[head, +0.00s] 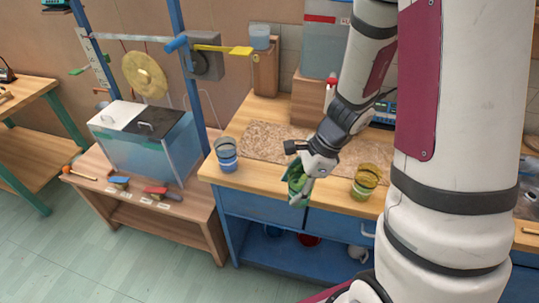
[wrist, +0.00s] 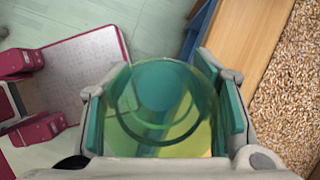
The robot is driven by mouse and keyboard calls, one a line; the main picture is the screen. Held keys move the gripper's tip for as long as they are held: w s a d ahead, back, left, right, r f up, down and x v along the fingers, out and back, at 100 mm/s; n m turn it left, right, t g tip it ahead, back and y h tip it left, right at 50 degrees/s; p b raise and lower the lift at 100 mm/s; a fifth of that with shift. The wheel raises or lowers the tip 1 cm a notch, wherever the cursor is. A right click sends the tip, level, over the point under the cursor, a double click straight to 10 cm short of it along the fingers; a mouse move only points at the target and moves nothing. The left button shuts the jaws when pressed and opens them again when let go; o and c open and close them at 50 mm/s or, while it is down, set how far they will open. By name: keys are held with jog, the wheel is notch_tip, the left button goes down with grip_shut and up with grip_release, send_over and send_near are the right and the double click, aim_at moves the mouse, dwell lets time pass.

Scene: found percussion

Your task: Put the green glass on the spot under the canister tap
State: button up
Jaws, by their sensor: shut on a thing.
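My gripper (head: 299,193) is shut on the green glass (head: 293,178), at the front edge of the wooden bench. In the wrist view the green glass (wrist: 160,108) sits between the two finger pads, with floor and the bench edge around it. The canister (head: 326,40), a clear box with a red band, stands on a wooden block at the back of the bench. A red-topped white part, which looks like its tap (head: 331,88), shows at its front. The spot under it is hidden or too small to tell.
A blue glass (head: 226,157) stands on the bench to the left, and a yellow glass (head: 367,180) to the right of my gripper. A granular brown mat (head: 268,143) covers the bench middle. A small tub (head: 260,37) stands on a wooden post, back left.

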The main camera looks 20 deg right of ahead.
jog(key=shift+s, duration=0.15)
jog(key=w+a+n+g+h, duration=0.1)
jog(key=w+n+g, duration=0.1)
jog(key=w+n, duration=0.2)
jog(key=w+n+g+h, duration=0.1)
jog(key=w+n, duration=0.4)
jog(key=n, duration=0.4)
jog(key=w+a+f+n+g+h, duration=0.1)
jog(key=w+n+g, duration=0.1)
jog(key=w+n, duration=0.2)
jog(key=shift+w+a+n+g+h, duration=0.15)
jog(key=shift+w+a+n+h, duration=0.05)
jog(key=shift+n, duration=0.45)
jog(key=shift+w+a+n+g+h, duration=0.15)
jog(key=shift+w+n+h, duration=0.05)
jog(key=shift+n, duration=0.45)
jog(key=shift+w+n, duration=0.5)
jog(key=shift+n, duration=0.2)
